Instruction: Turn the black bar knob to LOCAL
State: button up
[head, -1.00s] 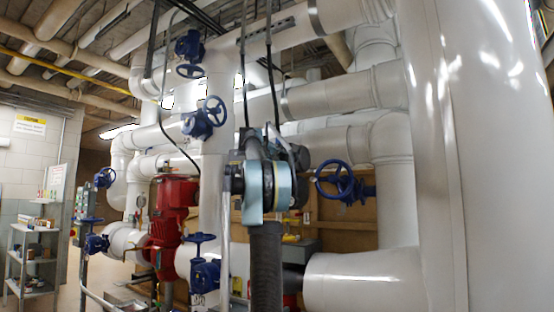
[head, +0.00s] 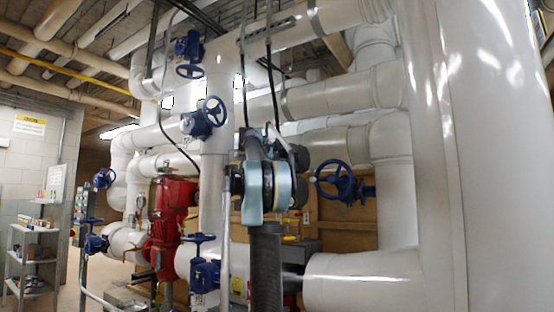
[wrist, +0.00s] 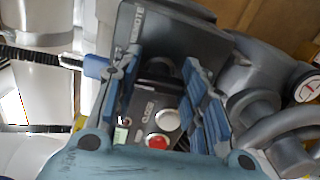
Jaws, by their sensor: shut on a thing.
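In the wrist view a dark control box (wrist: 185,35) carries the word REMOTE along its upper left and a CLOSE label lower down. The black bar knob (wrist: 158,70) is a dark shape on its face, mostly in shadow between my fingers. My gripper (wrist: 160,66) has its ribbed blue-grey fingers on either side of the knob and is shut on it. The LOCAL marking cannot be made out. In the head view my arm hides the gripper and the knob.
A red button (wrist: 157,141) and a white button (wrist: 167,120) sit on the box close below the knob. Grey rounded fittings with a gauge (wrist: 306,88) are at the right. In the head view a blue handwheel (head: 335,181) and white pipes (head: 365,280) crowd the arm.

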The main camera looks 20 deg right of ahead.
jog(key=n, duration=0.5)
jog(key=shift+w+a+f+n, duration=0.1)
jog(key=shift+f+n, duration=0.05)
jog(key=shift+n, duration=0.15)
jog(key=n, duration=0.4)
jog(key=shift+n, duration=0.7)
jog(key=o, duration=1.1)
jog(key=v, duration=1.2)
jog(key=shift+f, duration=0.1)
